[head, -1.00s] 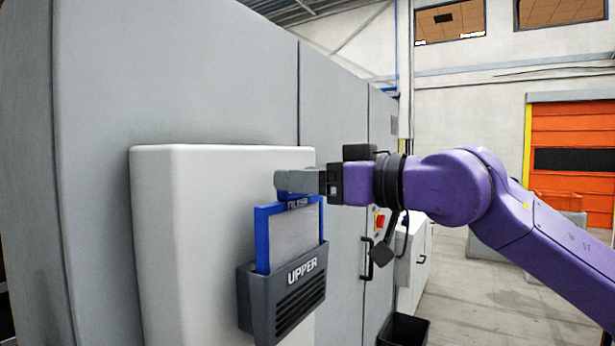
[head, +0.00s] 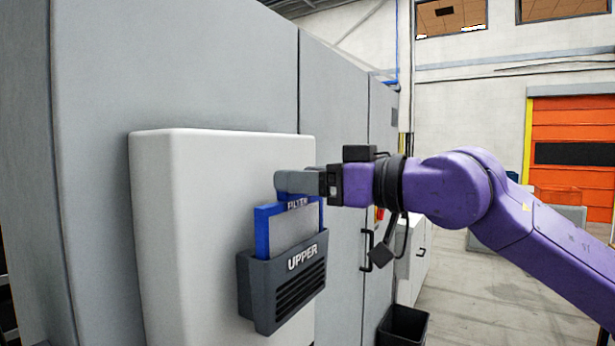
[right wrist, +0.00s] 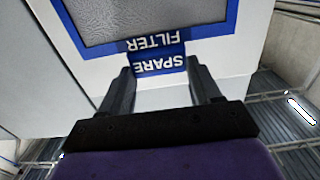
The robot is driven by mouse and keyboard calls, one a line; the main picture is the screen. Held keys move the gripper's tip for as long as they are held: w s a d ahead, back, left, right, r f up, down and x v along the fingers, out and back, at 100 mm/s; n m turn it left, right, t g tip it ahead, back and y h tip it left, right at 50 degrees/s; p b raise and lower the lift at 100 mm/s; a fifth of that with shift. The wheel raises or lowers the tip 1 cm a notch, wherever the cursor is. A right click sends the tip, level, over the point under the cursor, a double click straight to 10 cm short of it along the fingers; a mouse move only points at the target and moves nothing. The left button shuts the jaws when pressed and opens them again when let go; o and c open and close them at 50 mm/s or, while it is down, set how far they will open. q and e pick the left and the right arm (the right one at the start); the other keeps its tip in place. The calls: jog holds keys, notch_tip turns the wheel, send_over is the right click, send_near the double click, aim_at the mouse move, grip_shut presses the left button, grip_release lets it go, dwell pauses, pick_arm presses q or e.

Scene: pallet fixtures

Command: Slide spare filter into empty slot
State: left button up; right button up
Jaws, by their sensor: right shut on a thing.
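The spare filter (head: 291,231) has a blue frame around a grey mesh panel. It stands upright in the dark grey holder marked UPPER (head: 287,287), with its lower part hidden inside and its upper part showing above the rim. My right gripper (head: 292,183) is shut on the blue tab at the filter's top. In the right wrist view the filter (right wrist: 150,18) shows its tab reading SPARE FILTER, upside down, between the two fingers (right wrist: 158,72). How far the filter's bottom edge reaches in the holder is hidden. My left gripper is not in view.
The holder is on a white raised panel (head: 205,200) on a large grey cabinet (head: 175,60). Right of it are a black door handle (head: 366,250) and a dark bin (head: 403,327) on the floor. Open floor lies at the right.

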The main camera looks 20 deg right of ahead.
jog(key=shift+f+b, duration=0.3)
jog(key=shift+f, duration=0.3)
jog(key=o, duration=1.3)
jog(key=p+v, duration=0.9)
jog(key=v, duration=0.1)
jog(key=shift+s+d, duration=0.2)
